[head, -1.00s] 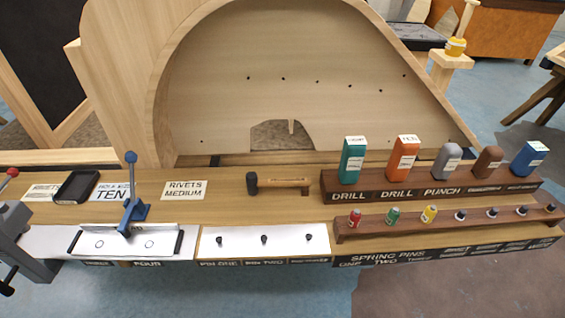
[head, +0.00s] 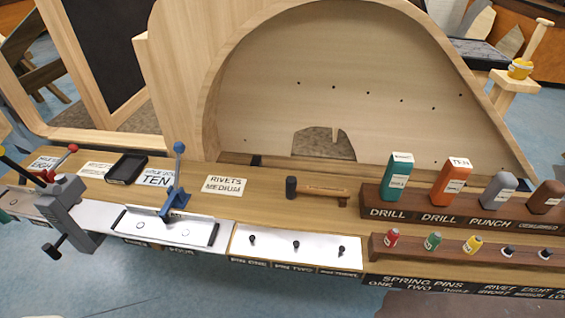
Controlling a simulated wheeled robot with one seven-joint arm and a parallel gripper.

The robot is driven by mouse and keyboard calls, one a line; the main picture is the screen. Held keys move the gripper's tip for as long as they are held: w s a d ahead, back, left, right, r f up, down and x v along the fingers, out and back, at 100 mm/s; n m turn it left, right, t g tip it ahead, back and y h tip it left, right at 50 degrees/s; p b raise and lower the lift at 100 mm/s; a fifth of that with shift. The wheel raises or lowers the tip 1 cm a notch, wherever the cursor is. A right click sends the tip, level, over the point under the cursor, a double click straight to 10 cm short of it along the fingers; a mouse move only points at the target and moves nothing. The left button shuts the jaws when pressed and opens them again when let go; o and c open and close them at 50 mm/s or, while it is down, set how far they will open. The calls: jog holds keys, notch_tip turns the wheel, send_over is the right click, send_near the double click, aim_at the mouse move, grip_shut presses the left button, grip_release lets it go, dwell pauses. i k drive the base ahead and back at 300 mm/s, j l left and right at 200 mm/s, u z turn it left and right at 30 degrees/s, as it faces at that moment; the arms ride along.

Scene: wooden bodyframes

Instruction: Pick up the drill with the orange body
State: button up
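The drill with the orange body (head: 452,182) stands upright in the dark wooden rack (head: 408,214) at the right of the bench, above a "DRILL" label. It has a white tag on top marked "TEN". A teal drill (head: 398,178) stands to its left, also over a "DRILL" label. A grey punch (head: 499,191) stands to its right. My gripper is not in view.
A brown tool (head: 545,197) stands at the rack's right end. A lower rack (head: 400,252) holds small coloured pins in front. A hammer (head: 318,191) lies left of the rack. A blue-handled clamp (head: 176,190) and a grey vise (head: 68,212) are further left. The wooden frame (head: 225,80) rises behind.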

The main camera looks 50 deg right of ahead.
aim_at(454, 174)
jog(key=k+l+z, duration=0.1)
jog(key=k+l, duration=0.15)
jog(key=k+l+z, duration=0.15)
jog(key=l, duration=0.25)
jog(key=k+l+z, duration=0.1)
jog(key=k+l, duration=0.2)
jog(key=k+l+z, duration=0.15)
jog(key=l, duration=0.35)
jog(key=k+l+z, duration=0.1)
jog(key=k+l, duration=0.15)
jog(key=l, duration=0.15)
